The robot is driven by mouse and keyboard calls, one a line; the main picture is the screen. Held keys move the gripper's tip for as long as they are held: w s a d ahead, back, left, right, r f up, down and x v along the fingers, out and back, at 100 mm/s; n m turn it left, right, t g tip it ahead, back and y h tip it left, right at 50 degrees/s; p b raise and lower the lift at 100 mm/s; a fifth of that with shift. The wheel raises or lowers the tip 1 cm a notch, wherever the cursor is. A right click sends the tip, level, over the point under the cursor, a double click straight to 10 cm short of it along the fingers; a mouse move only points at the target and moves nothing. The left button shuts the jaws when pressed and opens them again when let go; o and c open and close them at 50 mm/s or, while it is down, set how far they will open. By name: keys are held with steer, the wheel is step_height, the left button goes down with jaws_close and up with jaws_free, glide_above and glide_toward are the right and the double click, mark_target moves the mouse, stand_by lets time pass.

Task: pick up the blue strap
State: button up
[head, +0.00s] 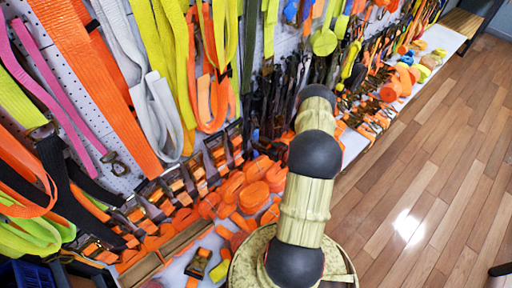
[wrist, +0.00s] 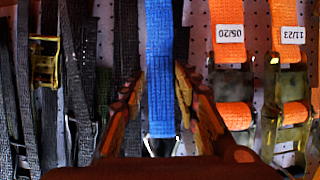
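The blue strap (wrist: 160,60) hangs straight down in the middle of the wrist view, with a metal ring or hook at its lower end. My gripper (wrist: 158,88) is open, with one brownish finger on each side of the strap. Gaps show between the strap and both fingers in the picture; whether the strap lies in depth between the fingertips I cannot tell. In the head view my arm reaches toward the wall and hides the gripper, and I cannot make out this strap there for sure.
Orange straps with labels and buckles (wrist: 233,50) hang close on the right. Dark straps (wrist: 80,70) and a yellow buckle (wrist: 44,62) hang close on the left. In the head view a shelf with orange rolls (head: 250,180) runs below the wall; the wooden floor (head: 430,170) is clear.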

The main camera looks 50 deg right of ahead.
steer(key=c, duration=0.7)
jaws_close()
steer(key=shift+r, duration=0.15)
